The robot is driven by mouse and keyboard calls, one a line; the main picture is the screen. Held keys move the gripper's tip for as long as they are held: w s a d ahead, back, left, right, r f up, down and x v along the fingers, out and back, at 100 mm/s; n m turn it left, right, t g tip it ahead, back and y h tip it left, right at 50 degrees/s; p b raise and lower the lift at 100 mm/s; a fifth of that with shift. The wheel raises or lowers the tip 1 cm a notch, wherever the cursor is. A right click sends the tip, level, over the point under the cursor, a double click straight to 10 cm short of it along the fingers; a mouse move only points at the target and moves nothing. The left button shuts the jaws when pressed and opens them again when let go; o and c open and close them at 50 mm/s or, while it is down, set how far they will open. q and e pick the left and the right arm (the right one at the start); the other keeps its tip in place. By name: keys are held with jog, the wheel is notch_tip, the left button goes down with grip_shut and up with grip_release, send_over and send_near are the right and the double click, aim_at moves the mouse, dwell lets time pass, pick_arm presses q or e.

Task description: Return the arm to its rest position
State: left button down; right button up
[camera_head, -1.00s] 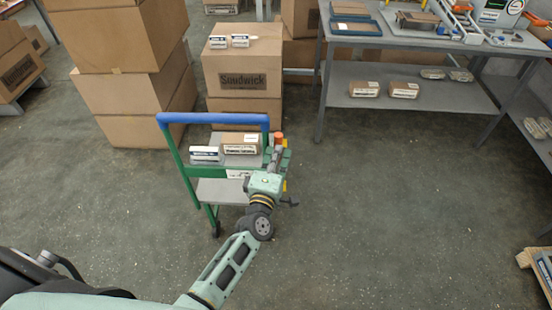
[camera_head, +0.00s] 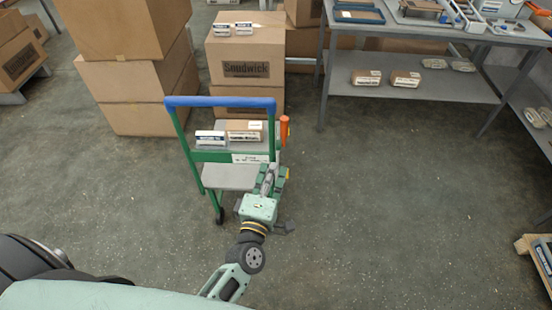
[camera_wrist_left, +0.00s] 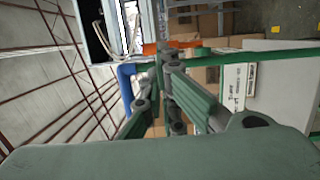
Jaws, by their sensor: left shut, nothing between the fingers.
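My left arm reaches in from the bottom of the head view. Its left gripper (camera_head: 270,180) is in front of the right side of a green cart (camera_head: 228,178), pointing away from me. The gripper is shut and empty. In the left wrist view its fingers (camera_wrist_left: 165,85) show close together, with the cart's green frame beside them on the right. I cannot tell whether the gripper touches the cart. My right gripper is not in view.
The cart has a blue handle (camera_head: 220,102) and boxes (camera_head: 245,131) on top; an orange object (camera_head: 285,126) is at its right side. Stacked cartons (camera_head: 125,40) stand behind. A grey workbench (camera_head: 420,86) is at the back right. The floor (camera_head: 400,200) to the right is clear.

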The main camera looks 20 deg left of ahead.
pick_arm(q)
jog(key=s+d+f+m+g+h, duration=0.1)
jog(key=s+f+m+g, duration=0.3)
jog(key=f, duration=0.6)
jog(key=s+d+f+m+g+h, duration=0.15)
jog(key=s+f+m, duration=0.4)
jog(key=f, duration=0.55)
jog(key=s+f+m+g+h, duration=0.1)
jog(key=s+f+m+g, duration=0.25)
jog(key=s+f, duration=0.45)
jog(key=s+a+f+m+g, duration=0.2)
jog(key=s+f, duration=0.3)
jog(key=s, duration=0.3)
jog(key=s+a+f+m+g+y, duration=0.1)
jog(key=s+a+f+m+g, duration=0.2)
jog(key=s+f, duration=0.3)
jog(key=s+a+f+m+g+y, duration=0.1)
jog(key=s+a+f+m+g, duration=0.2)
jog(key=s, duration=0.9)
notch_tip(320, 180, down, 3)
jog(key=shift+a+f+p, duration=0.1)
jog(key=shift+a+p, duration=0.35)
jog(key=shift+a, duration=0.15)
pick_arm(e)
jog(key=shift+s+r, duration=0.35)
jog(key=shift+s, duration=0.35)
